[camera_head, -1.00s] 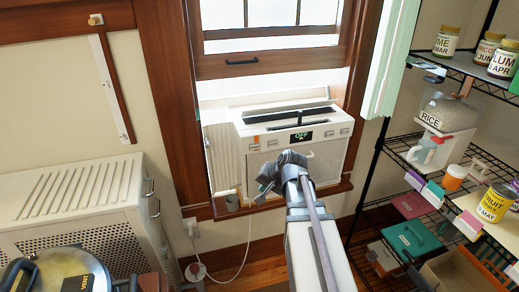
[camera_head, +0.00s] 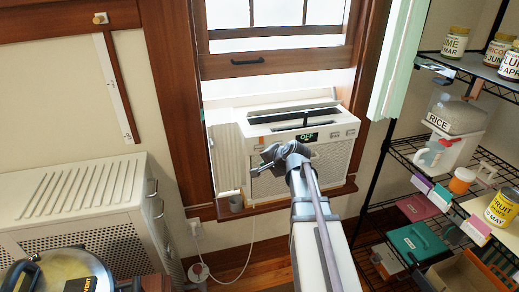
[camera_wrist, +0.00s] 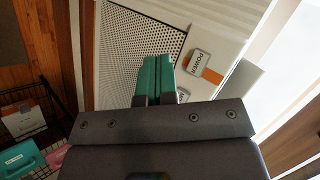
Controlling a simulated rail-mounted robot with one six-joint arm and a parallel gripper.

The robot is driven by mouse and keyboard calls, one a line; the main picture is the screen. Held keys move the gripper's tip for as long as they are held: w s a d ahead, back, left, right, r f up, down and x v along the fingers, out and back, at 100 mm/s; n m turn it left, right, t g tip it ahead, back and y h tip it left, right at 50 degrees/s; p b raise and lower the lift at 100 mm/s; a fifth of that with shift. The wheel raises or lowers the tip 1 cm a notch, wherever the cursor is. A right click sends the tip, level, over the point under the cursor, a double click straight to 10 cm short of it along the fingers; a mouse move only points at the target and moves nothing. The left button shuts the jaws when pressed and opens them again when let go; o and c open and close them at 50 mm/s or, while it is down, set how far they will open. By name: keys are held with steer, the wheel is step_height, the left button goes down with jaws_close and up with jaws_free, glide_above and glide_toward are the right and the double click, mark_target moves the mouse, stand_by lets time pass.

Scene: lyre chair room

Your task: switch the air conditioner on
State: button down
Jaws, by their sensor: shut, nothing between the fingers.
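The white air conditioner (camera_head: 330,158) sits in the window opening in the head view. Its small display (camera_head: 306,137) reads OFF in green. In the wrist view its front shows the perforated grille (camera_wrist: 120,50) and a button labelled POWER (camera_wrist: 201,64) beside an orange strip. A second label is partly hidden behind my fingers. My gripper (camera_wrist: 158,76) has its teal fingertips together and empty, left of and slightly below the POWER button in the picture. Contact cannot be told.
A wire shelf (camera_head: 420,160) with jars and boxes stands at the right. A white slatted cabinet (camera_head: 75,205) stands at the left, with a pot (camera_head: 60,275) in front. A cord (camera_head: 240,262) hangs below the sill. The window sash (camera_head: 270,62) is above the unit.

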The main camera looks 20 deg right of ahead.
glide_toward(253, 154)
steer(key=f, duration=0.1)
steer(key=w+a+f, duration=0.1)
steer(key=shift+w+f, duration=0.25)
steer(key=shift+f, duration=0.15)
stand_by(1.5)
steer(key=shift+w+d, duration=0.15)
steer(key=shift+w, duration=0.25)
steer(key=shift+w, duration=0.4)
stand_by(0.6)
stand_by(0.3)
steer(key=shift+s, duration=0.85)
steer(key=s, duration=0.2)
steer(key=s+a, duration=0.1)
steer(key=s, duration=0.2)
